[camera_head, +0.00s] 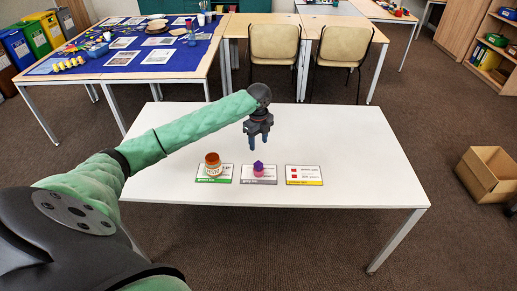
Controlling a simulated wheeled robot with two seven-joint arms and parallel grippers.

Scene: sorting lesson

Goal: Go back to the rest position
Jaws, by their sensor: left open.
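My left gripper (258,140) is open and empty, pointing down above the white table (350,145). Its green-sleeved arm reaches in from the left. On the table below it lie a green-edged card (222,180), a grey-edged card (246,180) and a yellow-edged card (304,176). An orange and white round object (212,165) stands on the green-edged card. A small purple and pink object (259,170) stands on the grey-edged card, below the gripper and apart from it. The yellow-edged card bears only printed red marks and text. My right gripper is not in view.
Two beige chairs (274,44) stand behind the table. A blue-covered table (190,50) with cards and several items is at the back left. An open cardboard box (488,174) is on the floor at right. Most of the white table is bare.

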